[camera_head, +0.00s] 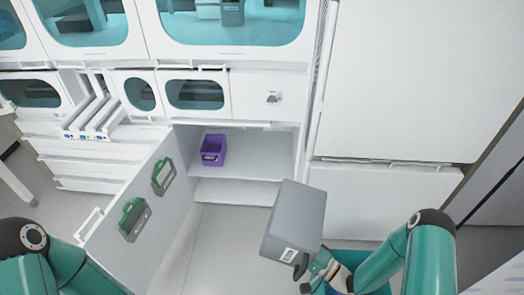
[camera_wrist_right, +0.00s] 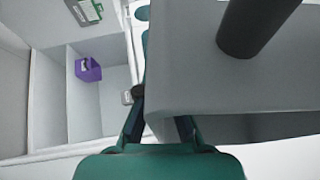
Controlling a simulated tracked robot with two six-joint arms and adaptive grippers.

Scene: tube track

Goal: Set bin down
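A grey bin (camera_head: 297,215) with a white label is tilted in the air in front of the open cupboard, right of centre in the head view. My right gripper (camera_head: 312,268) is at its lower edge and appears shut on it. In the right wrist view the grey bin (camera_wrist_right: 225,85) fills the right side, with its wall at the fingers (camera_wrist_right: 163,125). The bin hides part of the fingers. Only links of my left arm show at the lower left of the head view; its gripper is out of view.
A purple bin (camera_head: 213,150) sits on the cupboard's upper shelf (camera_head: 255,166); it also shows in the wrist view (camera_wrist_right: 88,69). The open door (camera_head: 150,200) with green holders stands left of the opening. The shelf right of the purple bin is free.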

